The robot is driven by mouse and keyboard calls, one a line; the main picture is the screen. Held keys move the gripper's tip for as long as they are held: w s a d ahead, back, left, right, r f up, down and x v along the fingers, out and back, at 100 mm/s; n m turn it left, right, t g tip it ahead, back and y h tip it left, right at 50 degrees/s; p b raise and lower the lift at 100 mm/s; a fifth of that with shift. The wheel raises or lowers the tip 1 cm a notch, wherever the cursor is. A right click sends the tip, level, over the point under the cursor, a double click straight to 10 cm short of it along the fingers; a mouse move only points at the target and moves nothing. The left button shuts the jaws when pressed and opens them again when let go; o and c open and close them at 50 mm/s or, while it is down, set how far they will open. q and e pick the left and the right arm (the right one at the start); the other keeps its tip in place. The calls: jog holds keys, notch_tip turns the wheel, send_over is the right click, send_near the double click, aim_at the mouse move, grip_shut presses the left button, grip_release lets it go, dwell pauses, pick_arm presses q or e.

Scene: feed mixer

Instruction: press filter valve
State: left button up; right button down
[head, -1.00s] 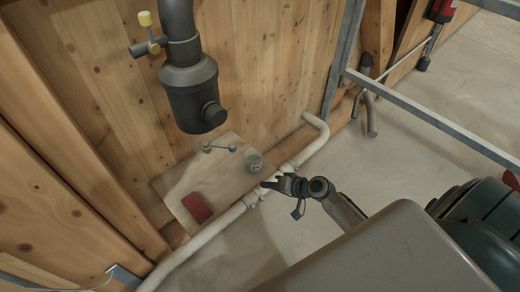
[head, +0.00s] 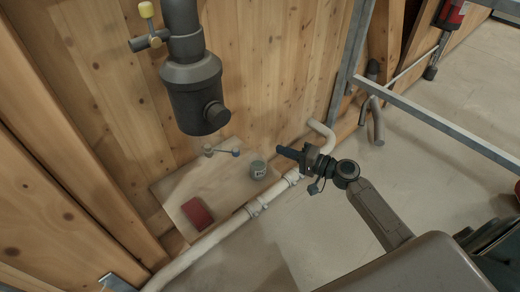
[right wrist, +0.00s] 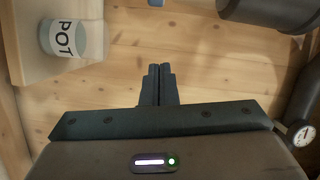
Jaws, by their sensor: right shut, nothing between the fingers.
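A small valve with a yellow knob (head: 146,9) sticks out to the left of the dark vertical pipe at the top left in the head view. Below it hangs the dark filter canister (head: 197,95) with a round stub facing right. My right gripper (head: 279,150) is shut and empty, right of and below the canister, apart from it and far from the knob. In the right wrist view my shut fingers (right wrist: 157,72) point toward the wooden wall and touch nothing. A dark rounded body (right wrist: 265,9) shows at that view's top right. My left gripper is out of view.
A wooden shelf (head: 215,188) holds a red item (head: 197,212), a pot (head: 257,169) and a small lever-like piece with a blue end (head: 236,153). A pale pipe (head: 215,230) runs along the shelf's front. A grey metal frame (head: 430,120) stands at right.

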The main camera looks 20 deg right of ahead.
aim_at(225, 151)
jog(key=w+a, duration=0.2)
jog(key=a, duration=0.1)
jog(key=w+a+p, duration=0.1)
jog(key=w+a, duration=0.1)
jog(key=a, duration=0.1)
jog(key=w+a+f+p, duration=0.1)
jog(key=w+a, duration=0.1)
jog(key=a, duration=0.1)
jog(key=shift+w, duration=0.15)
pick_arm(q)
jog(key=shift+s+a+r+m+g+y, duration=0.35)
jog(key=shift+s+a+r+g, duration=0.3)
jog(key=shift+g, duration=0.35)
pick_arm(e)
jog(key=shift+a+f, duration=0.1)
jog(key=shift+a, duration=0.2)
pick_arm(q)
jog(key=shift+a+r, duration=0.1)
pick_arm(e)
jog(key=shift+s, duration=0.3)
pick_arm(q)
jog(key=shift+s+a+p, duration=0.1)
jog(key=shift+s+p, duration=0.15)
jog(key=shift+p, duration=0.05)
pick_arm(e)
jog(key=shift+s+a+m+t+h, duration=0.2)
jog(key=shift+s+m+t+h, duration=0.1)
jog(key=shift+m+h, duration=0.15)
